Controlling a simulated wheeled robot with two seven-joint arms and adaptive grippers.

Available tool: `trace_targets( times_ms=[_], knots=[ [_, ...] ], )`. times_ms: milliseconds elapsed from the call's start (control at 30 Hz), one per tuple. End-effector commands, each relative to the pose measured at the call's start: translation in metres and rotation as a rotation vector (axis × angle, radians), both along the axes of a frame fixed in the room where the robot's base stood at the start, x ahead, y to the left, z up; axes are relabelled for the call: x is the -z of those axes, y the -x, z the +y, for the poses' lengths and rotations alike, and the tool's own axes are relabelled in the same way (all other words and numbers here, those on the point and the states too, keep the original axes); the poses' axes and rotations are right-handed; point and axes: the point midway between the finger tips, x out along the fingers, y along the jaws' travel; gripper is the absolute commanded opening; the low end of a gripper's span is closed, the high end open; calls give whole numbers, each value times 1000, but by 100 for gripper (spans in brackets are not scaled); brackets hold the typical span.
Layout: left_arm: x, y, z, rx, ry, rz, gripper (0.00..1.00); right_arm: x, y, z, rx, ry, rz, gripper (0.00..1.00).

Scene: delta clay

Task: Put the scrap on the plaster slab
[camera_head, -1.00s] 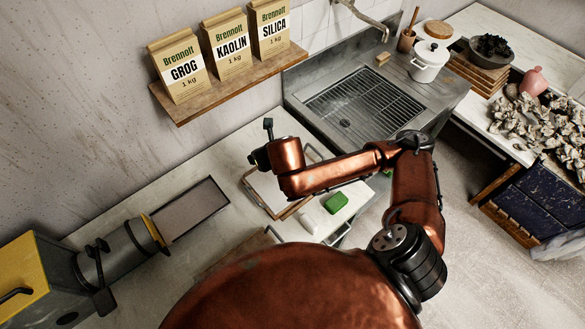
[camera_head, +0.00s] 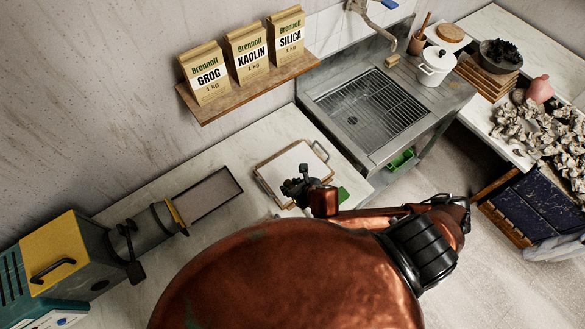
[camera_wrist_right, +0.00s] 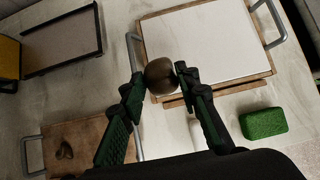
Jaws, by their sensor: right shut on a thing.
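The scrap (camera_wrist_right: 160,77) is a rounded brown lump. My right gripper (camera_wrist_right: 158,74) is shut on it, with a fingertip on each side. The plaster slab (camera_wrist_right: 205,42) is a flat white square in a wooden tray with metal handles. In the right wrist view the scrap overlaps the slab's near-left corner; its height above the slab cannot be told. In the head view my right gripper (camera_head: 292,187) is in front of the near part of the slab (camera_head: 287,160), and the scrap is not clearly seen there. My left gripper is not in view.
A green sponge (camera_wrist_right: 263,123) and a whitish cylinder (camera_wrist_right: 197,134) lie near the slab. A wooden board (camera_wrist_right: 88,141) with a brown piece on it is at lower left. The pugmill-like machine (camera_head: 75,260) stands left; the sink (camera_head: 370,105) is beyond the slab.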

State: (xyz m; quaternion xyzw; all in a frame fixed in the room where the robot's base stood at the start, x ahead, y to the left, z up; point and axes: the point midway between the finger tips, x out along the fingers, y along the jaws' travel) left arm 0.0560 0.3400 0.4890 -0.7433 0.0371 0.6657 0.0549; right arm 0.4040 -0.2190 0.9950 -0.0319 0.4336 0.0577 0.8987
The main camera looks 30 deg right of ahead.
Motion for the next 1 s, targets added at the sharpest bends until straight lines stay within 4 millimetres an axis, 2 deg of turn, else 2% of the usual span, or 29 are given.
trace_targets(
  times_ms=[167, 433, 600, 733, 867, 1000],
  knots=[
    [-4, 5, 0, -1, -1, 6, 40, 11, -26, -5, 1, 1, -3, 0],
    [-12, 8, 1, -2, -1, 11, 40, 40, -89, -17, 4, 0, -1, 0],
    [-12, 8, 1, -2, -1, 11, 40, 73, -113, -21, 2, -2, 1, 0],
    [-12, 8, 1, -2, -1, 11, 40, 87, -125, -24, 1, -1, 0, 0],
    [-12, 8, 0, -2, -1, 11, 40, 94, -131, -25, -1, 0, -1, 0],
    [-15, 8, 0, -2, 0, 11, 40, 111, -134, -25, 3, -3, 4, 0]
  ],
)
